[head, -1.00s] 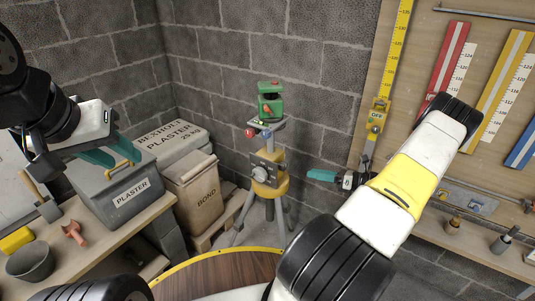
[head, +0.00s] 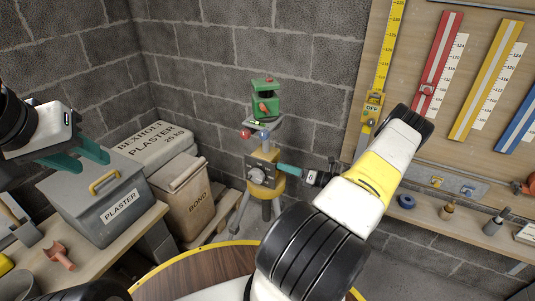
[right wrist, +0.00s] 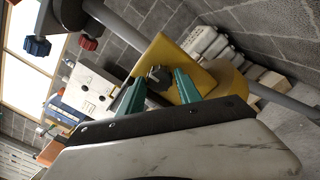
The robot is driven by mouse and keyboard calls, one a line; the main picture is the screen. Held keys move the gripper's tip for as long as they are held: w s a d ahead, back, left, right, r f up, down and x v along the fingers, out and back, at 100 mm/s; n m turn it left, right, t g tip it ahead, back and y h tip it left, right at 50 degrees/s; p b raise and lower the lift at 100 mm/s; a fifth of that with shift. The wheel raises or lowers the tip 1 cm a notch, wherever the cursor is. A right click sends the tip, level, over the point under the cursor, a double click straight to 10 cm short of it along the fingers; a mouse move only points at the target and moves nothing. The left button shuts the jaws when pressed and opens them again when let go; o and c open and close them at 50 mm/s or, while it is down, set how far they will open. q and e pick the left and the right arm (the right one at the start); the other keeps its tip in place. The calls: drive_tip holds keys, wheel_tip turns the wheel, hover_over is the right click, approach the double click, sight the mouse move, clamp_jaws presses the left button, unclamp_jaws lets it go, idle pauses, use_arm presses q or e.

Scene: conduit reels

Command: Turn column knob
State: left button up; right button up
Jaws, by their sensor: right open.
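A tripod stand (head: 266,208) with a yellow collar stands near the wall corner, with a green instrument (head: 265,104) on top. My right gripper (head: 281,168) is at the column's right side. In the right wrist view, its teal fingers are open, with a dark knob (right wrist: 157,77) on a yellow housing (right wrist: 175,60) showing between the fingertips. I cannot tell whether they touch it. My left gripper (head: 88,157) is open and empty, above the grey bin.
A round wooden top (head: 195,272) is in front. A tool board (head: 425,150) with rulers and a shelf is at right.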

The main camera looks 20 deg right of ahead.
drive_tip(key=shift+w+a, duration=0.3)
drive_tip(key=shift+w, duration=0.05)
clamp_jaws()
